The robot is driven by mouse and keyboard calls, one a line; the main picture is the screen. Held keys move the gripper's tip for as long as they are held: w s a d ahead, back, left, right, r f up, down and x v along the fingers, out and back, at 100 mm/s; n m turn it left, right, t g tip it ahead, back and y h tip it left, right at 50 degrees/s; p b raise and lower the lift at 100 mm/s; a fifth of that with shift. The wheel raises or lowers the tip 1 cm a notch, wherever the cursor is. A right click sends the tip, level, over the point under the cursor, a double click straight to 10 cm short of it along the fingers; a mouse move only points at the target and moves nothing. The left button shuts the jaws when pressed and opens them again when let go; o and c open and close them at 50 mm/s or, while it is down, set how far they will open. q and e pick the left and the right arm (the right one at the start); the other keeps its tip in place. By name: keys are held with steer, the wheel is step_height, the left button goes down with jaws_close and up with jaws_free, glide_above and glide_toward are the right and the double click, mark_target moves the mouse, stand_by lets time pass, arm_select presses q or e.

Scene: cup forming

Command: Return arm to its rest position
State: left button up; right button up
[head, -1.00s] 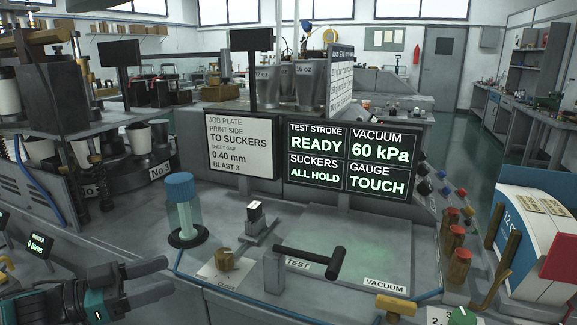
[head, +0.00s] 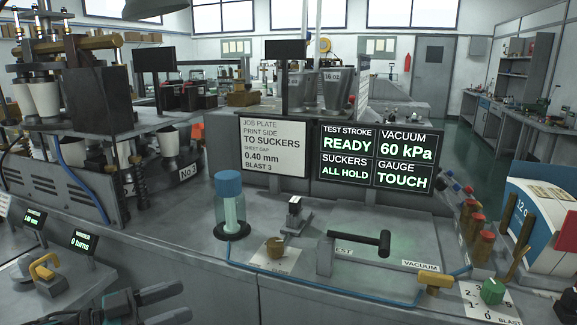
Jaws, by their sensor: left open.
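My left gripper (head: 172,304) is at the bottom left of the head view. Its two dark fingers are apart, with nothing between them. It is over the front of the grey machine bench (head: 225,285), apart from the controls there. My right gripper is not in view. Most of my left arm is cut off by the bottom edge.
A black-handled lever (head: 358,242) and a blue-capped jar (head: 230,205) stand on the bench. A brass knob (head: 275,248) and a green knob (head: 492,291) are near its front. A yellow handle (head: 45,267) is left of the gripper. A screen (head: 375,158) reads READY.

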arm_select(q)
steer(key=s+d+f+n+t+y, duration=0.2)
steer(key=s+d+f, duration=0.15)
steer(key=d, duration=0.25)
steer(key=s+d+f+n+t+y, duration=0.1)
steer(key=s+d+f+n+t, duration=0.1)
steer(key=d+f, duration=0.4)
steer(key=s+a+f+n+g+y, duration=0.2)
steer(key=s+a+f+n+y, duration=0.3)
steer(key=s+a+f+y, duration=0.4)
step_height(320, 180, down, 3)
steer(key=s+y, duration=0.1)
steer(key=s, duration=0.1)
steer(key=shift+s+f+g+y, duration=0.2)
steer(key=shift+s+g+y, duration=0.1)
steer(key=shift+s, duration=0.1)
